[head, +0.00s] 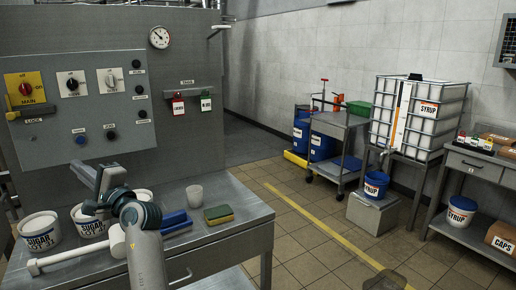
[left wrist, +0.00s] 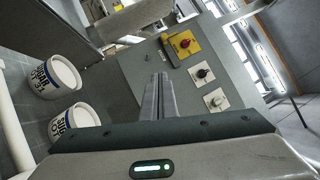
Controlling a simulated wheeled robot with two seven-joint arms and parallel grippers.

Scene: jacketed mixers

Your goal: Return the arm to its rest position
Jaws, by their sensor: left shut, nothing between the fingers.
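My left arm comes up from the bottom of the head view. Its left gripper (head: 84,171) is above the steel bench (head: 236,217), in front of the grey control panel (head: 84,104). In the left wrist view the two fingers (left wrist: 158,80) lie together with nothing between them, and they point toward the panel (left wrist: 190,65). White sugar tubs (head: 40,231) stand on the bench near the gripper, and two of them show at the left of the wrist view (left wrist: 74,128). The fingers touch none of these. My right gripper is not in view.
A white cup (head: 194,196), a sponge (head: 218,214) and a blue block (head: 175,222) are on the bench. Red and green tags (head: 179,106) hang on the cabinet. A cart (head: 338,146), syrup tank (head: 415,115) and side table (head: 480,165) stand right. Tiled floor between is mostly clear.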

